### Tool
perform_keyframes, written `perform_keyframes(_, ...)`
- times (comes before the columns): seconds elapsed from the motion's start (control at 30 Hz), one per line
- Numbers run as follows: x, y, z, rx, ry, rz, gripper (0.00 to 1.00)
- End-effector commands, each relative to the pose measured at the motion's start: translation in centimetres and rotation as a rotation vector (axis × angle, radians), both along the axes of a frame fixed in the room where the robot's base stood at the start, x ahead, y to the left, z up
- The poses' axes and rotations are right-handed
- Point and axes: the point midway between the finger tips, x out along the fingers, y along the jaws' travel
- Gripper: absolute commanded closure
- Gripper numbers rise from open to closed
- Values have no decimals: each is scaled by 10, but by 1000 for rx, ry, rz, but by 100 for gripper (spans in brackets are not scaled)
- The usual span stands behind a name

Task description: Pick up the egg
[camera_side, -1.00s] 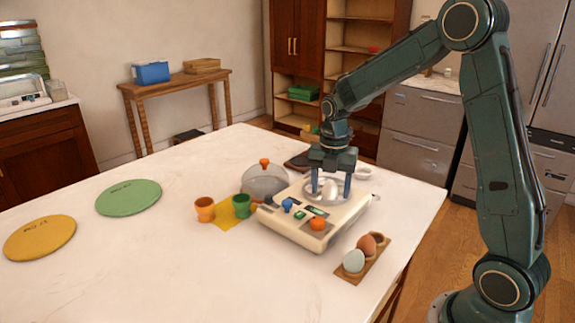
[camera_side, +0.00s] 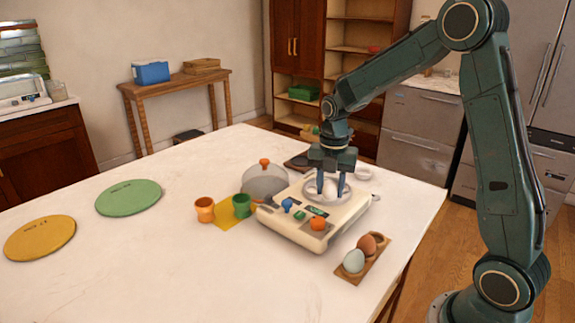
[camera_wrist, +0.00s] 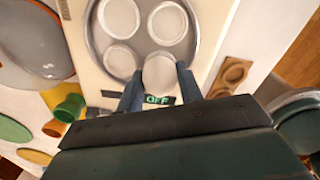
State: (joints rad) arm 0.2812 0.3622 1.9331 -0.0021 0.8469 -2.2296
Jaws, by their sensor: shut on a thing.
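A white egg (camera_wrist: 160,77) sits between the two fingers of my gripper (camera_wrist: 159,85) in the wrist view, with a finger against each side. In the side view my gripper (camera_side: 331,187) points down over the metal tray of the cream egg cooker (camera_side: 292,226), and the egg (camera_side: 330,190) shows pale between the fingers. The egg is at the tray; I cannot tell whether it still touches it. The cooker also shows in the wrist view (camera_wrist: 82,30), with several pale round places in its tray. Its display reads OFF.
A clear dome lid (camera_side: 262,183), a green cup (camera_side: 242,206) and an orange cup (camera_side: 204,209) stand left of the cooker.

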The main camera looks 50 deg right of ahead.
Motion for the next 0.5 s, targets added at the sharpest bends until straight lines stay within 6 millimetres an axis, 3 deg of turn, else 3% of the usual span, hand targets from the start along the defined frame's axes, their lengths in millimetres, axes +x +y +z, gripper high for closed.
perform_keyframes(0.27,1,0,12,-1,-4,0,70)
perform_keyframes(0.5,1,0,45,-2,-5,0,70)
